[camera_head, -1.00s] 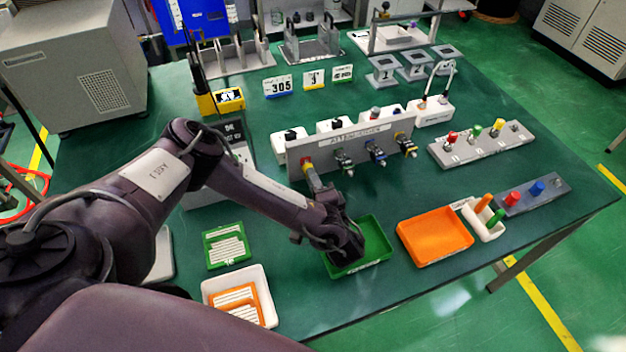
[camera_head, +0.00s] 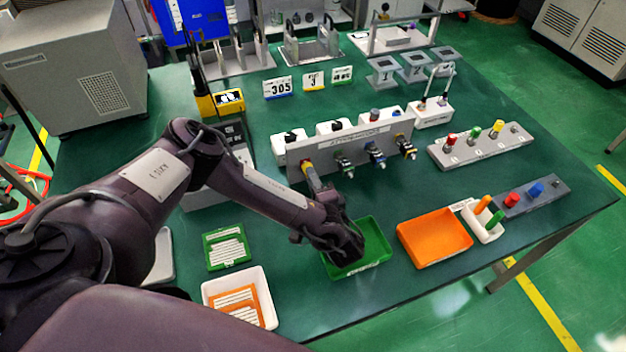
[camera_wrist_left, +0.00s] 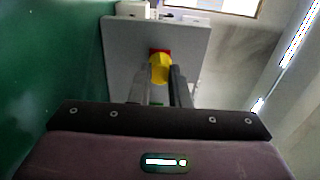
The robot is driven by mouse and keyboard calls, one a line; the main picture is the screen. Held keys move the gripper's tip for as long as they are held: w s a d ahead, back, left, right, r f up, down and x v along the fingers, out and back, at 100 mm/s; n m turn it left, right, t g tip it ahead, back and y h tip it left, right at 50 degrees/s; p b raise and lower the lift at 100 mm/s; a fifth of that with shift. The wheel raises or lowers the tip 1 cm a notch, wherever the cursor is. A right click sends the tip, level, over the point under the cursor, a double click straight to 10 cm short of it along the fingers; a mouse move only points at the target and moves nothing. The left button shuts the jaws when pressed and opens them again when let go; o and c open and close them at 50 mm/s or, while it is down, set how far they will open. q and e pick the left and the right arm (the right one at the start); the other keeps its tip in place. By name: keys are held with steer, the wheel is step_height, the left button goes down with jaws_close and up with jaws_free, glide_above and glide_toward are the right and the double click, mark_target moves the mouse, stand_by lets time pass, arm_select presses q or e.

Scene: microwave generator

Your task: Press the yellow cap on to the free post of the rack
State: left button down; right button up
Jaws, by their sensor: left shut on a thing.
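My left gripper (camera_head: 313,184) reaches over the green tray to the left end of an upright grey panel (camera_head: 350,142). In the left wrist view my left gripper (camera_wrist_left: 161,95) is shut on a round yellow cap (camera_wrist_left: 160,68), in front of a red square on the panel face. The yellow cap (camera_head: 307,166) also shows small in the head view. Whether it touches the red part cannot be told. To the right on the panel sit green, blue and yellow fittings. My right gripper is not in view.
A green tray (camera_head: 376,232) lies under my left wrist. An orange tray (camera_head: 434,238), a white holder (camera_head: 484,227) and a grey block (camera_head: 550,199) with red and blue pieces stand right. White boxes are behind the panel. Table between panel and orange tray is clear.

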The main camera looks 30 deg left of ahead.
arm_select(q)
steer(key=shift+w+a, duration=0.3)
steer(key=shift+a, duration=0.05)
stand_by(0.4)
steer(key=c, duration=1.3)
jaws_free()
